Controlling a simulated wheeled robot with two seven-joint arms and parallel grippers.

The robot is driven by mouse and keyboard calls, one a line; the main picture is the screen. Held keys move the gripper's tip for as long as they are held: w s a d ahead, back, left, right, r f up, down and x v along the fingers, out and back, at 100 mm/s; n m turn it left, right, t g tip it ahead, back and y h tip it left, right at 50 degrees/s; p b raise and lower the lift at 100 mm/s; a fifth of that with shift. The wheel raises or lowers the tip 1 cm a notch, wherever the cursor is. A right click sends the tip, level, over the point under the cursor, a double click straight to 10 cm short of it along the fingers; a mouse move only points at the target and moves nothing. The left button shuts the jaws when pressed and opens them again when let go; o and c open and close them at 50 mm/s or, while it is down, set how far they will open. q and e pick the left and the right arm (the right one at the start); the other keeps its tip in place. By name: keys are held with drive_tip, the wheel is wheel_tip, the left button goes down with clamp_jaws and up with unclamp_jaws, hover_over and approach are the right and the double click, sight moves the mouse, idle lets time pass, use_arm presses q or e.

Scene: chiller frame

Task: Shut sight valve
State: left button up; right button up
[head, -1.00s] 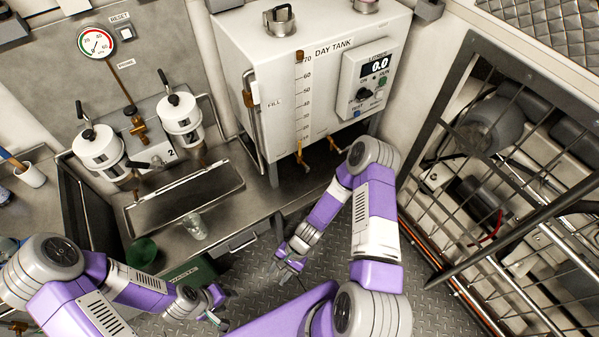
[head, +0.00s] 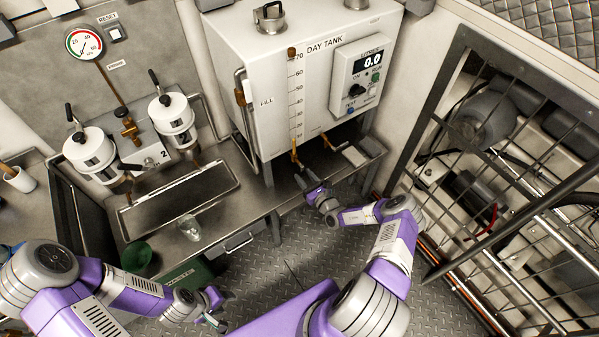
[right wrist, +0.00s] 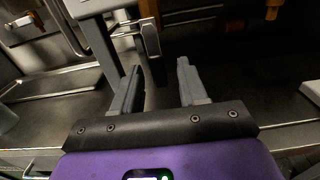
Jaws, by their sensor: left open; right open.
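The white day tank (head: 235,60) carries a sight gauge scale on its front. My left gripper (head: 222,308) is open and empty at lower left.
A second yellow valve (head: 327,141) hangs to the right under the tank, near a pale block (head: 354,155). A clear cup (head: 189,228) stands by the drip tray on the left. A barred cage (head: 440,130) closes off the right side. The floor is clear.

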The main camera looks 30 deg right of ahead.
sight(303, 175)
drive_tip(key=shift+w+a+b, duration=0.15)
drive_tip(key=shift+w+b, duration=0.35)
drive_tip(key=shift+w, duration=1.4)
clamp_jaws()
